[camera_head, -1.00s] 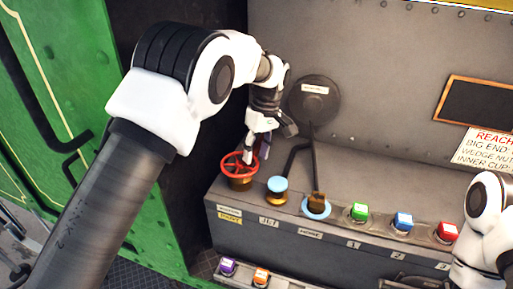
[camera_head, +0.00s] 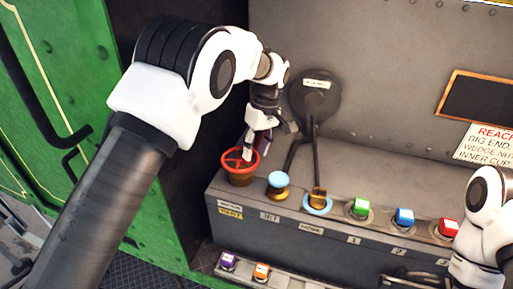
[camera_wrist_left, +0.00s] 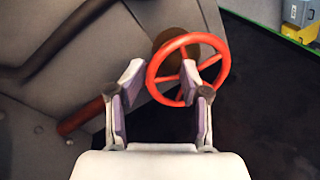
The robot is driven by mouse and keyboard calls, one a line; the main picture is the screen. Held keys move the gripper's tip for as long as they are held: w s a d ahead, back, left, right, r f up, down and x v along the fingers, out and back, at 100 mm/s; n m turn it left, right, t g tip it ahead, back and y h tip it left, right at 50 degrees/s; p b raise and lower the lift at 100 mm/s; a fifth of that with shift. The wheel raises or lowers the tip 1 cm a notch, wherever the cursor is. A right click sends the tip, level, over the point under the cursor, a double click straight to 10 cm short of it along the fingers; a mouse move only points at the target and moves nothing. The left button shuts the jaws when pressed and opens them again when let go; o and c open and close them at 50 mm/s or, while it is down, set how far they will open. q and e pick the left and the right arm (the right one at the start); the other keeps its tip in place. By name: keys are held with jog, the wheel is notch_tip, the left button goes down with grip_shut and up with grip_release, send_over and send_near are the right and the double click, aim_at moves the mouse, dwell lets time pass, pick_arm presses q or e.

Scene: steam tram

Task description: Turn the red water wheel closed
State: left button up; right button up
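The red water wheel (camera_head: 240,160) sits on a brass-coloured base at the left end of the grey console. It also shows in the left wrist view (camera_wrist_left: 187,69) as a red spoked ring. My left gripper (camera_head: 257,150) is just above and beside the wheel's right side. In the left wrist view its two fingers (camera_wrist_left: 160,85) are apart, with the near left part of the rim between them; I cannot tell whether they touch it. My right arm (camera_head: 484,225) shows at the right edge, and its gripper is not clearly visible.
A blue-topped knob (camera_head: 278,182) and a black lever (camera_head: 316,165) stand right of the wheel. Green (camera_head: 359,207), blue (camera_head: 403,217) and red (camera_head: 447,228) buttons line the console. Purple (camera_head: 228,260) and orange (camera_head: 261,271) buttons sit lower. A green panel (camera_head: 190,150) is at the left.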

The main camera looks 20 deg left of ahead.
pick_arm(q)
jog(key=shift+w+d, duration=0.15)
jog(key=shift+d, duration=0.05)
jog(key=shift+r, duration=0.1)
